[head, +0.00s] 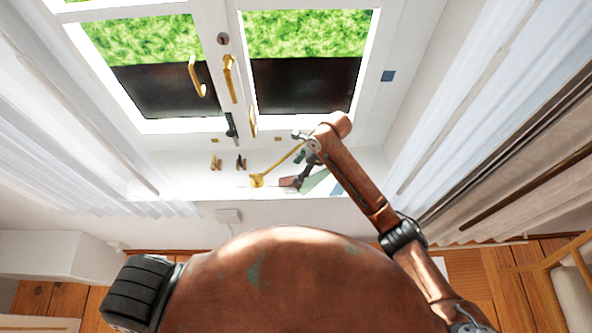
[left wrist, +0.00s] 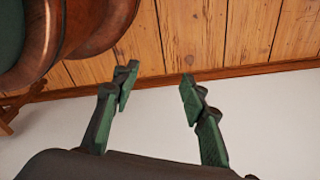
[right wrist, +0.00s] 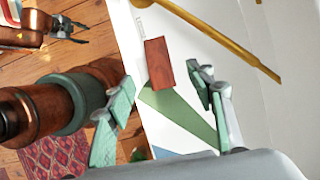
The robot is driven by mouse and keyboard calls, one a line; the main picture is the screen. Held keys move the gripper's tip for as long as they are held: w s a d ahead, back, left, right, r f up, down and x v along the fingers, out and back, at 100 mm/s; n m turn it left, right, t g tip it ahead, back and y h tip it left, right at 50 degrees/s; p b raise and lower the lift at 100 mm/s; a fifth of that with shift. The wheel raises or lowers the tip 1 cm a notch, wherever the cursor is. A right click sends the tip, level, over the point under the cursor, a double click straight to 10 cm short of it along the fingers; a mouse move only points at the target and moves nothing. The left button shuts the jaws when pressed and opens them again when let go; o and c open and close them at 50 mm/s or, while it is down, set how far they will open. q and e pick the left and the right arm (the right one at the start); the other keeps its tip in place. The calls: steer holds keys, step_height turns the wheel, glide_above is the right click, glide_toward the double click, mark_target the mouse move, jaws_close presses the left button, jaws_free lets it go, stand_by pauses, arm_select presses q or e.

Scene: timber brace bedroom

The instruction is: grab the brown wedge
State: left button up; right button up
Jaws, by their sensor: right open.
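The brown wedge (right wrist: 159,65) is a small reddish-brown block on the white window sill. In the right wrist view it shows between my fingertips and a little beyond them. In the head view the wedge (head: 289,182) sits near the front of the sill, partly crowded by the arm's end. My right gripper (right wrist: 163,82) is open and empty, pointing down at the sill; in the head view the gripper (head: 300,147) is small and partly hidden by its arm. My left gripper (left wrist: 157,84) is open and empty, low near the floor.
A golden rod (right wrist: 220,40) passes close to the wedge. A flat green triangle (right wrist: 180,112) lies beside it. Small hooks (head: 216,162) stand further left on the sill. Window handles (head: 230,78) stick out behind. Sheer curtains (head: 470,90) hang on both sides.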

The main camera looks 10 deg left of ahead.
mark_target(292, 179)
steer(key=x, duration=0.1)
steer(key=p+x, duration=0.1)
steer(key=x, duration=0.3)
steer(key=shift+s+d+f, duration=0.15)
steer(key=shift+d+f, duration=0.05)
steer(key=shift+f, duration=0.1)
steer(key=shift+x, duration=1.1)
steer(key=c, duration=0.8)
steer(key=shift+c, duration=1.4)
arm_select(q)
steer(key=shift+s+a+r, duration=0.1)
steer(key=shift+s+r, duration=0.25)
steer(key=shift+s, duration=0.25)
steer(key=shift+s+r, duration=0.35)
steer(key=shift+s, duration=0.2)
arm_select(e)
steer(key=shift+c, duration=0.8)
